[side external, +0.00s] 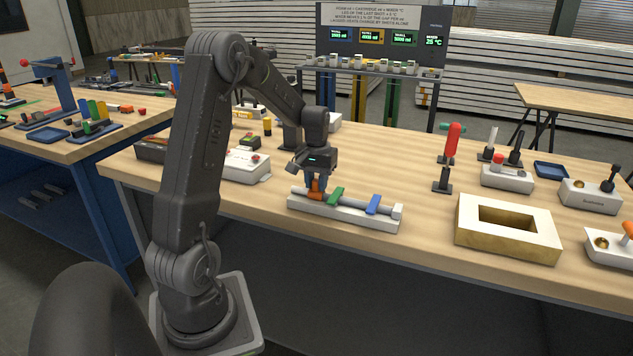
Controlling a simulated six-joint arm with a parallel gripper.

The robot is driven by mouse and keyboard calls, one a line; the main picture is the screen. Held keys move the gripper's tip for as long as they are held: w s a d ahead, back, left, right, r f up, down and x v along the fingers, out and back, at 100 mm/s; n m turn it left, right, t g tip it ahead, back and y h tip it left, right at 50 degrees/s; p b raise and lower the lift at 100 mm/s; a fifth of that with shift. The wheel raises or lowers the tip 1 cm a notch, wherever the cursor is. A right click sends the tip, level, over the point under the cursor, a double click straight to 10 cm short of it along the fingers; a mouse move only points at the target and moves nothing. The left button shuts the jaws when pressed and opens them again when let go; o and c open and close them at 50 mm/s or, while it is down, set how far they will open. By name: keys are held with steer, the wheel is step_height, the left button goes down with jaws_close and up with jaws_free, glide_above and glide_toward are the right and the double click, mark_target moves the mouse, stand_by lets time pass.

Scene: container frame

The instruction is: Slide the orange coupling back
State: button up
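The orange coupling (315,194) sits near the left end of a rod on a white base (345,217). A green coupling (336,195) and a blue coupling (373,204) are on the same rod to its right. My gripper (316,186) points down, directly at the orange coupling, with its fingers at the coupling's upper part. The fingers partly cover the coupling. The view is too small to tell whether they are closed on it.
A cream block with a rectangular opening (540,245) stands to the right on the wooden table (430,230). A red-handled upright tool (452,142) stands behind it. Grey boxes with red buttons (246,167) are to the left. The table between the rod base and the block is clear.

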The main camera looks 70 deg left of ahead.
jaws_close()
steer(key=shift+s+a, duration=1.9)
steer(key=shift+o, duration=2.2)
jaws_free()
step_height(320, 180, up, 14)
